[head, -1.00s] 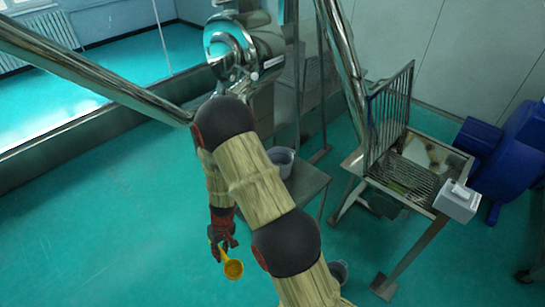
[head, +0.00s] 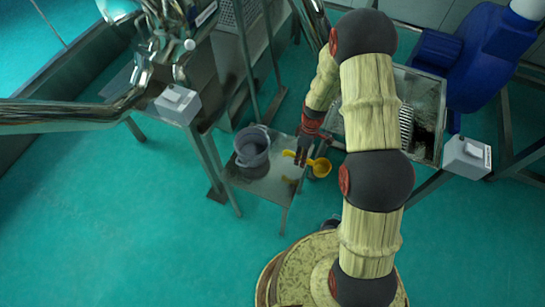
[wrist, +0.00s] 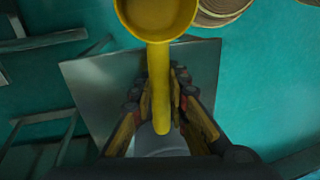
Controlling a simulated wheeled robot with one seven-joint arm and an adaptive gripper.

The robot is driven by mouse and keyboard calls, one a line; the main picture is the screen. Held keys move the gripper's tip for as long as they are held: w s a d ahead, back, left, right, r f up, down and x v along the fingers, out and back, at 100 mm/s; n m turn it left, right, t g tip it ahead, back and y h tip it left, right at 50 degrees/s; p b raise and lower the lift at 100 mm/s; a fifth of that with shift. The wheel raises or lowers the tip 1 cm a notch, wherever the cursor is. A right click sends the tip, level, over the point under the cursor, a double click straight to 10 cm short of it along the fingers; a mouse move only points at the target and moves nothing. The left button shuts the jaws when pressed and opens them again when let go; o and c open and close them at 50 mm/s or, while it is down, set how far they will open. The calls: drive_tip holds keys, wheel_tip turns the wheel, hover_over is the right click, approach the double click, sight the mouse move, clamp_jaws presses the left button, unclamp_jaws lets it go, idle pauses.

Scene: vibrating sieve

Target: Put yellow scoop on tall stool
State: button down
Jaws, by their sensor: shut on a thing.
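The yellow scoop (head: 320,168) is in my gripper (head: 303,153), held by its handle with the bowl pointing right in the head view. In the wrist view the scoop (wrist: 159,85) runs up the middle, its bowl at the top edge, and my gripper's fingers (wrist: 160,93) close on the handle. A metal stool with a square top (head: 272,186) stands below; its bare top (wrist: 95,85) shows under the scoop in the wrist view. The scoop is over or near the stool's right side in the head view; the height gap is hard to judge.
A grey bucket (head: 252,147) stands on the stool's left part, and partly shows under my gripper in the wrist view (wrist: 162,143). A metal machine with a control box (head: 178,104) is behind left. The sieve table (head: 425,110) and a blue machine (head: 480,45) are at right.

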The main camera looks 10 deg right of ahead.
drive_tip(key=w+d+r+n+h+p, duration=0.1)
drive_tip(key=w+d+r+n+h, duration=0.15)
drive_tip(key=d+n, duration=1.1)
drive_tip(key=n+b, duration=0.4)
drive_tip(key=n, duration=0.1)
hover_over(292, 165)
drive_tip(key=shift+t+h, duration=0.3)
drive_tip(key=shift+h, duration=0.05)
wheel_tip(292, 165, down, 8)
drive_tip(key=shift+w+d+r, duration=0.1)
drive_tip(key=shift+f, duration=0.25)
drive_tip(key=shift+w+a+f+b, duration=0.1)
drive_tip(key=shift+a+f+b, duration=0.15)
drive_tip(key=shift+f+b, duration=0.5)
drive_tip(key=shift+a+f+b, duration=0.2)
drive_tip(key=shift+f+b, duration=0.1)
drive_tip(key=shift+f, duration=0.75)
drive_tip(key=shift+f, duration=0.15)
drive_tip(key=c, duration=1.7)
unclamp_jaws()
drive_tip(key=shift+c, duration=0.2)
